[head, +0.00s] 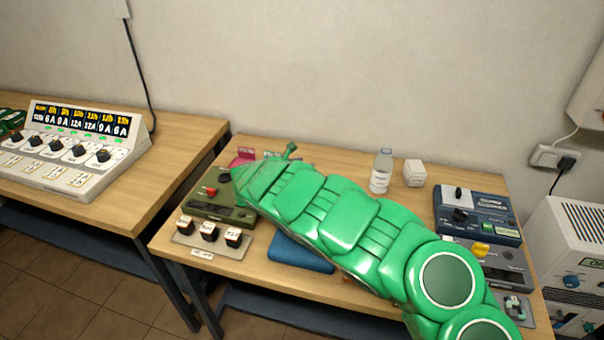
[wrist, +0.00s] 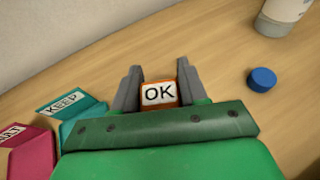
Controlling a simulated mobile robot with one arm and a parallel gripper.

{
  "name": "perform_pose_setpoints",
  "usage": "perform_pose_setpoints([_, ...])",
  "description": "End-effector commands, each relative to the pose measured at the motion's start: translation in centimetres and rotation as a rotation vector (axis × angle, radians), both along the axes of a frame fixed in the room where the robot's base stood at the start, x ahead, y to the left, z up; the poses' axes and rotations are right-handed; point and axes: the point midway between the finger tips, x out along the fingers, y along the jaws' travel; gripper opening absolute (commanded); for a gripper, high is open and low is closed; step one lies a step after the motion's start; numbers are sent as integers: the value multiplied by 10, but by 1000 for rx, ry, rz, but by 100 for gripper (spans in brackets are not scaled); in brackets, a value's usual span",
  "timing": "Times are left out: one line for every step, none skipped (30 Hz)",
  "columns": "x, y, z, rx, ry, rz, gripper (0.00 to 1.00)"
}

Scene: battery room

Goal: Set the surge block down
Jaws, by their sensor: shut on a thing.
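The surge block (wrist: 159,94) is a small orange block with a white face reading OK. In the wrist view my gripper (wrist: 158,82) is shut on it, with one grey finger on each side. The wood tabletop lies around and beyond the block. I cannot tell whether its underside touches the wood. In the head view my green arm reaches across the table to its far left part and hides the block and most of the gripper.
Left of my gripper stand a teal KEEP box (wrist: 82,112) and a magenta box (wrist: 28,150). A blue cap (wrist: 262,79) and a bottle (head: 381,172) are to the right. An olive device (head: 218,205) and a blue device (head: 478,215) flank the table. Bare wood lies beyond the fingers.

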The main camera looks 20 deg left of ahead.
Motion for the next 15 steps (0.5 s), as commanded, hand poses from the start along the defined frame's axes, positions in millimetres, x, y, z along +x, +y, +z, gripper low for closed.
perform_pose_setpoints([1, 1, -4, 2, 4, 0, 10])
perform_pose_setpoints([2, 1, -6, 1, 4, 0, 10])
perform_pose_setpoints([3, 2, -7, 1, 4, 0, 10])
perform_pose_setpoints([4, 2, -8, 1, 4, 0, 10])
perform_pose_setpoints([4, 2, -8, -1, 3, 1, 10])
perform_pose_setpoints([5, 3, -9, -1, 3, 1, 10])
perform_pose_setpoints([5, 3, -9, -1, 3, 1, 10])
perform_pose_setpoints([5, 3, -9, -1, 2, 2, 10])
perform_pose_setpoints([6, 3, -9, -1, 2, 2, 10])
perform_pose_setpoints([6, 3, -9, -1, 2, 2, 10])
perform_pose_setpoints([6, 3, -10, -1, 3, 1, 10])
perform_pose_setpoints([7, 3, -11, 0, 2, 0, 10])
perform_pose_setpoints([7, 3, -11, 0, 2, 0, 10])
perform_pose_setpoints([8, 4, -12, 0, 3, 0, 10])
perform_pose_setpoints([9, 4, -14, 1, 3, 0, 10])
